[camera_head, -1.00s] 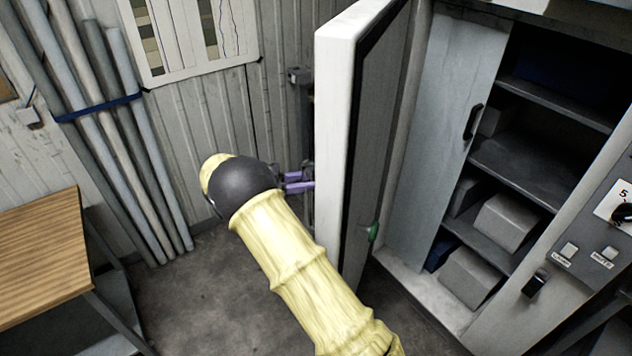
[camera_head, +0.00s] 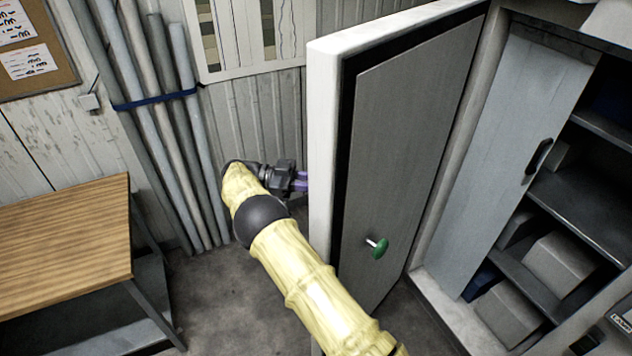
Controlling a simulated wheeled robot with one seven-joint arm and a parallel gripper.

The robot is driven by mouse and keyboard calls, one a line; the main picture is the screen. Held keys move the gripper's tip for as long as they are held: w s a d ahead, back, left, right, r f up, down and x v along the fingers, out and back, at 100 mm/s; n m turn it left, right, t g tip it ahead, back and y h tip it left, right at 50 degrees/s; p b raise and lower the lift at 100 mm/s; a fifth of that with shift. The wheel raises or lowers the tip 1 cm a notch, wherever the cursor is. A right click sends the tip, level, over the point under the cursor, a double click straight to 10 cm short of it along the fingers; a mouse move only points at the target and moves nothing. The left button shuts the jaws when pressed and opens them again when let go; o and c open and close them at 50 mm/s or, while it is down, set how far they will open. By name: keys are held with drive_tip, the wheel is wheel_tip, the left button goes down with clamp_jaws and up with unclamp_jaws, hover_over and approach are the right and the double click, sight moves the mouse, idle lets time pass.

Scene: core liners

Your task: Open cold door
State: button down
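The cold door (camera_head: 330,150) is a thick white slab with a black seal and a grey inner panel (camera_head: 420,150). It stands swung wide open, its free edge toward me. A green knob on a short pin (camera_head: 379,248) sticks out of the inner panel. My gripper (camera_head: 301,181) has purple fingers and is at the outer side of the door's free edge. The fingertips are hidden behind the door edge, so I cannot see whether they hold a handle.
Inside the opening are a grey inner door (camera_head: 520,160) with a black handle and dark shelves (camera_head: 578,215) with several boxes. A wooden-topped table (camera_head: 65,245) stands at left. Strapped pipes (camera_head: 165,120) lean on the wall. Some floor left of the door is clear.

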drive_tip(key=shift+w+d+r, duration=0.15)
drive_tip(key=shift+w+r, duration=0.05)
drive_tip(key=shift+w, duration=0.15)
drive_tip(key=c, duration=1.6)
unclamp_jaws()
drive_tip(key=shift+c, duration=0.2)
drive_tip(key=o, duration=0.3)
drive_tip(key=shift+w+d, duration=0.1)
drive_tip(key=shift+o, duration=0.4)
drive_tip(key=shift+w+d+f, duration=0.1)
drive_tip(key=shift+d, duration=0.1)
drive_tip(key=shift+s+a, duration=0.2)
drive_tip(key=shift+a, duration=0.1)
drive_tip(key=shift+f, duration=0.1)
